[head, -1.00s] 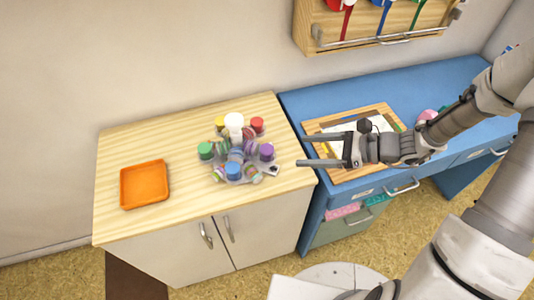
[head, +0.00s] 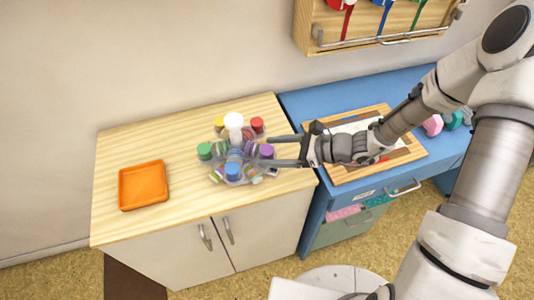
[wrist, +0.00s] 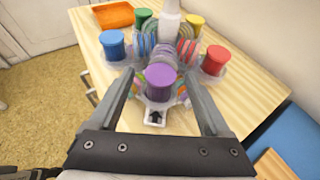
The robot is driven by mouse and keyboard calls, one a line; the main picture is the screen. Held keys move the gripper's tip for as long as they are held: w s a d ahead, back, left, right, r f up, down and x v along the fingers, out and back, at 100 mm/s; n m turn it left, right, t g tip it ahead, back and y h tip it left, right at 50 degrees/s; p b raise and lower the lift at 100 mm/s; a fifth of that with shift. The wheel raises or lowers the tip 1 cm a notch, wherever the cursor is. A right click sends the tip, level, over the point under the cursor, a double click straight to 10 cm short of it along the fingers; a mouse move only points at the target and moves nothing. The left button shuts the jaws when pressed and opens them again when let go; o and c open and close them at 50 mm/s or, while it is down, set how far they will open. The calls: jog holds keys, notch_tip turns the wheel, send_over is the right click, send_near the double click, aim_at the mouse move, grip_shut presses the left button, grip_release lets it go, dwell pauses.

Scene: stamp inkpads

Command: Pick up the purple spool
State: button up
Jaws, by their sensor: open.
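The purple spool (head: 267,151) stands upright at the right side of a clear carousel holder on the wooden cabinet top. In the wrist view the purple spool (wrist: 160,82) is between and just beyond the fingers. My gripper (head: 269,151) is open and empty, its two fingers reaching in from the right, one on each side of the purple spool. In the wrist view my gripper (wrist: 166,84) spreads wider than the spool, with no clear contact. The spool's lower part is hard to make out.
The holder also carries a blue spool (wrist: 113,44), a red spool (wrist: 214,60), a green spool (head: 205,151) and a yellow spool (head: 220,123) around a white central post (head: 234,122). An orange tray (head: 143,185) lies left. A blue desk (head: 300,104) adjoins right.

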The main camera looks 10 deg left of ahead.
grip_shut()
jog(key=shift+r, duration=0.15)
